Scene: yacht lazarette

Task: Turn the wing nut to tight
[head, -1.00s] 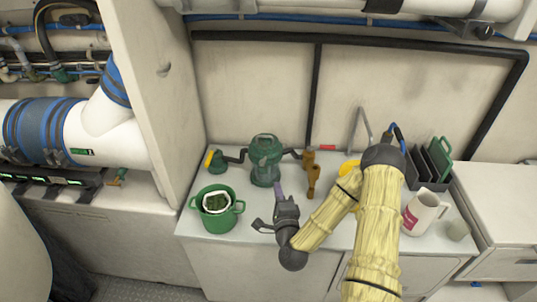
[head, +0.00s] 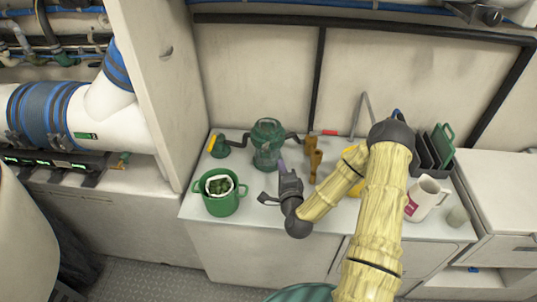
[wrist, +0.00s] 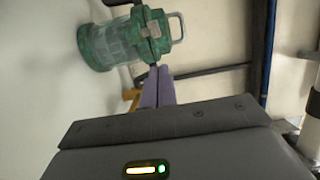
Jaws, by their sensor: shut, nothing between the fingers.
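The green strainer (head: 267,136) with a clear bowl stands upright at the back of the worktop, with dark pipes on both sides. It lies sideways in the wrist view (wrist: 100,45), where its green lid (wrist: 148,33) and a metal bail handle (wrist: 182,27) show. I cannot make out the wing nut separately; it is too small or hidden at the lid. My gripper (head: 281,166) is in front of the strainer and a little right of it. Its purple fingers (wrist: 158,75) are together and empty, tips just beside the lid in the wrist view; contact cannot be told.
A green pot (head: 222,203) with green contents stands front left. Brown valve fittings (head: 313,158) are right of the strainer. A white jug (head: 425,198), a small cup (head: 457,217) and a dark rack (head: 432,150) are at the right. A green ribbed object (head: 303,292) shows at the bottom edge.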

